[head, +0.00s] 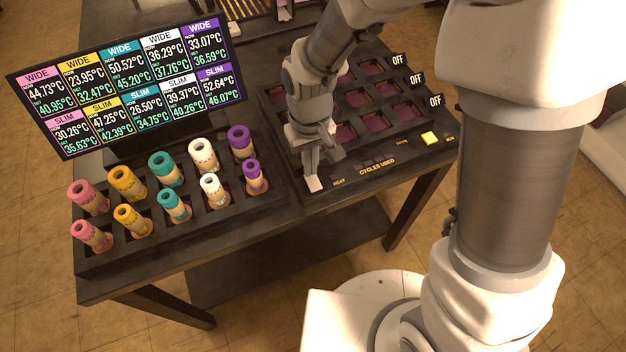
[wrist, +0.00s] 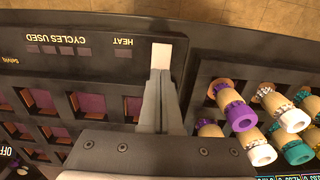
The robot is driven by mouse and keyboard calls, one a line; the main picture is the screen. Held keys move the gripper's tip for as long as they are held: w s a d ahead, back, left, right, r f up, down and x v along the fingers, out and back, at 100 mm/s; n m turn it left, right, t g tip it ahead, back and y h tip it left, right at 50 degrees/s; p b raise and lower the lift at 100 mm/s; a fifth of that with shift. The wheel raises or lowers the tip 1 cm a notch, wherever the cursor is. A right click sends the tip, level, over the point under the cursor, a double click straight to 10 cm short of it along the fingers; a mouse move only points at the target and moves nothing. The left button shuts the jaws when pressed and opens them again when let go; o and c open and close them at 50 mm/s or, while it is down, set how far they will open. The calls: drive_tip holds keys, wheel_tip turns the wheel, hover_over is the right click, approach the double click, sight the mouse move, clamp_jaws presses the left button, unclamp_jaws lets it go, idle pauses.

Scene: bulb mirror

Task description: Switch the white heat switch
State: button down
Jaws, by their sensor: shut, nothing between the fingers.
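The white heat switch (head: 314,184) is a small white block at the front left corner of the right-hand panel, beside the HEAT label. It also shows in the wrist view (wrist: 161,52), just beyond my fingertips. My gripper (head: 311,171) points down at the switch with its fingers together and nothing between them. In the wrist view, the fingertips (wrist: 160,76) meet the near edge of the switch; I cannot tell whether they touch it. The fingers hide part of the panel around it.
A rack (head: 110,258) of pink, yellow, teal, white and purple tubes stands left of the switch. A temperature screen (head: 130,85) rises behind it. The panel (head: 380,185) has dark red recesses, OFF displays and a lit yellow button (head: 430,138).

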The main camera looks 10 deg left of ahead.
drive_tip(key=shift+f+b, duration=0.5)
drive_tip(key=shift+f, duration=0.15)
drive_tip(key=shift+r+p, duration=2.85)
drive_tip(key=shift+r, duration=0.75)
drive_tip(key=d+r+m+t, duration=0.2)
drive_tip(key=d+r+m, duration=0.1)
drive_tip(key=d+r, duration=0.85)
drive_tip(key=s+d+r+m+t+p, duration=0.1)
drive_tip(key=s+d+r+m+t, duration=0.2)
drive_tip(key=s+d+r, duration=0.5)
wheel_tip(320, 180, up, 3)
drive_tip(key=shift+d+r+t, duration=0.1)
drive_tip(key=shift+d+t, duration=0.2)
